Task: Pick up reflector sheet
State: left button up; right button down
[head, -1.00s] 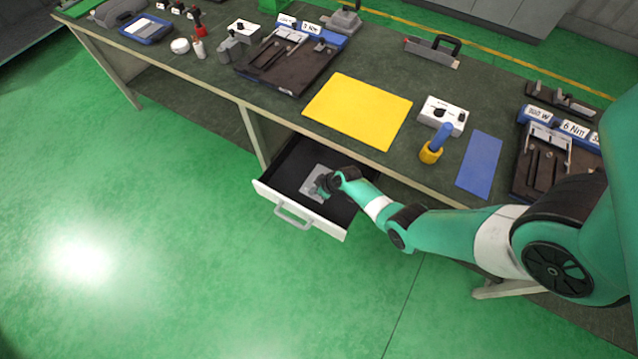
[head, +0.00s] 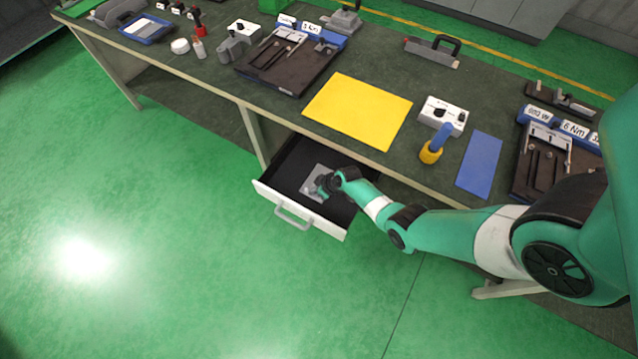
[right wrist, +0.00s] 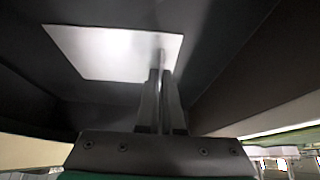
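The reflector sheet, a flat light-grey plate (head: 315,177), lies inside the open drawer (head: 352,225). In the right wrist view the sheet (right wrist: 105,52) is bright and four-sided against the dark drawer floor. My right gripper (head: 322,184) reaches down into the drawer over the sheet. In the right wrist view its two fingers (right wrist: 161,74) are close together, with a narrow gap, and their tips overlap the sheet's lower right corner. Whether the fingers hold anything is unclear. My left gripper is not in view.
The white drawer front with its handle (head: 293,215) sticks out below the workbench. Drawer walls surround the gripper closely. On the bench above lie a yellow mat (head: 358,110), a blue mat (head: 480,165), a white box (head: 443,115) and a blue-and-yellow tool (head: 436,143).

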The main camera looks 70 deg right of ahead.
dwell(0.3)
jog(key=r+p, duration=0.1)
jog(key=r, duration=0.1)
jog(key=r+p, duration=0.2)
jog(key=shift+s+a+r, duration=0.2)
jog(key=shift+r, duration=0.15)
jog(key=s+a+r+p, duration=0.2)
jog(key=s+a, duration=0.1)
jog(key=s+a+r+p, duration=0.5)
jog(key=s+a+r, duration=0.1)
jog(key=a, duration=0.1)
jog(key=shift+a+r, duration=0.1)
jog(key=shift+r, duration=0.05)
jog(key=shift+w, duration=0.1)
